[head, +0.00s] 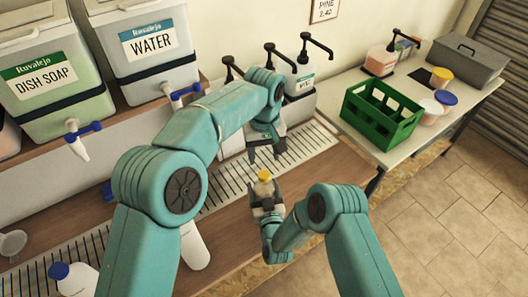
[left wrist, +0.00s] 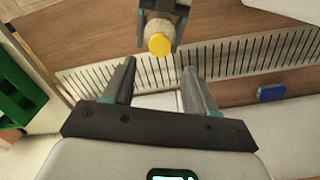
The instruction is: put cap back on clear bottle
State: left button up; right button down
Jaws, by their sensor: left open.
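My left gripper (head: 265,152) is open with nothing between its fingers, above the slotted drain strip. It also shows in the left wrist view (left wrist: 157,75). My right gripper (head: 267,208) is lower and nearer, closed around a small bottle (head: 264,188) that looks clear or tan and stands roughly upright. A yellow cap (head: 264,175) is on top of the bottle. The cap shows from above in the left wrist view (left wrist: 158,43), apart from my left fingers. Whether the cap is fully seated cannot be told. The bottle's lower part is hidden by my right gripper.
Dish soap (head: 50,85) and water (head: 155,50) drums stand on a raised shelf at left. Pump bottles (head: 300,75) stand behind my left gripper. A green crate (head: 382,115) is on the right table.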

aim_at(264, 174)
pick_arm(q)
notch_tip(264, 174, down, 8)
jog(key=shift+f, duration=0.1)
dwell(0.4)
grip_shut()
jog(key=shift+m, duration=0.9)
jog(key=shift+o, duration=0.5)
grip_release()
notch_tip(264, 174, up, 12)
